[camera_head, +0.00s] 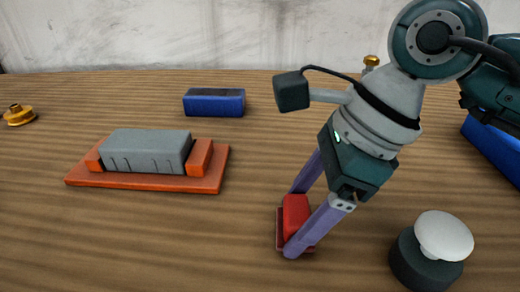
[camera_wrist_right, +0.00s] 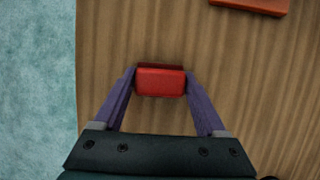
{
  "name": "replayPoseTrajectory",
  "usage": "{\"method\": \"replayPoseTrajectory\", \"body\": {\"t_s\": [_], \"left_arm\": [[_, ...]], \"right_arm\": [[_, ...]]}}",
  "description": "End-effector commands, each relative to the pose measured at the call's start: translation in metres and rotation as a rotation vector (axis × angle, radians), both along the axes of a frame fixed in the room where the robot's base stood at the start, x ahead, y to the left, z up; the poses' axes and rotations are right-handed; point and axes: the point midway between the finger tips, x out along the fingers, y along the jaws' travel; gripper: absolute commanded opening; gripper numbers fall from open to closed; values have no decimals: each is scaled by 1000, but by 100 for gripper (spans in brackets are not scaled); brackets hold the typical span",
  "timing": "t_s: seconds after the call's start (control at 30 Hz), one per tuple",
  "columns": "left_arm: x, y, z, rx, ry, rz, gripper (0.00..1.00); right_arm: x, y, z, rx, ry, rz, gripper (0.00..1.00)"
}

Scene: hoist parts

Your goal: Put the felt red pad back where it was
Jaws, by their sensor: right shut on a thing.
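The red pad (camera_head: 296,215) is a small rounded red block between the two purple fingers of my right gripper (camera_head: 294,222). The right gripper is shut on it, reaching down from the upper right. A flat darker red piece (camera_head: 281,232) shows beneath the pad, close to the tabletop; I cannot tell whether the two touch. In the right wrist view, the pad (camera_wrist_right: 160,82) sits between the fingertips, with a dark red strip (camera_wrist_right: 160,66) along its far side. My left gripper is not in view.
An orange base (camera_head: 145,182) holding a grey block (camera_head: 146,152) lies at the left. A blue block (camera_head: 214,102) and brass part (camera_head: 17,115) lie farther back. A dark knob with a white cap (camera_head: 444,236) stands right of the gripper. A blue object (camera_head: 492,140) is at the right edge.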

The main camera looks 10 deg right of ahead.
Motion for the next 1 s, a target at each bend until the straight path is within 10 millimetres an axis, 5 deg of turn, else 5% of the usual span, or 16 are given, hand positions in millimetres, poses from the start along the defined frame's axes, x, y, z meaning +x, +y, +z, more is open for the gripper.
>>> {"method": "replayPoseTrajectory", "body": {"t_s": [0.23,0.27,0.47,0.77,1.0], "left_arm": [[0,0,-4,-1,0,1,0],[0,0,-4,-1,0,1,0],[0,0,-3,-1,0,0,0],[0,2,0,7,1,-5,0],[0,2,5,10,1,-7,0]], "right_arm": [[0,0,-4,1,0,0,22],[0,0,-3,1,0,0,75],[0,0,-2,1,0,0,97],[0,0,1,1,0,-1,100],[-2,-14,35,-2,-6,-1,100]]}}
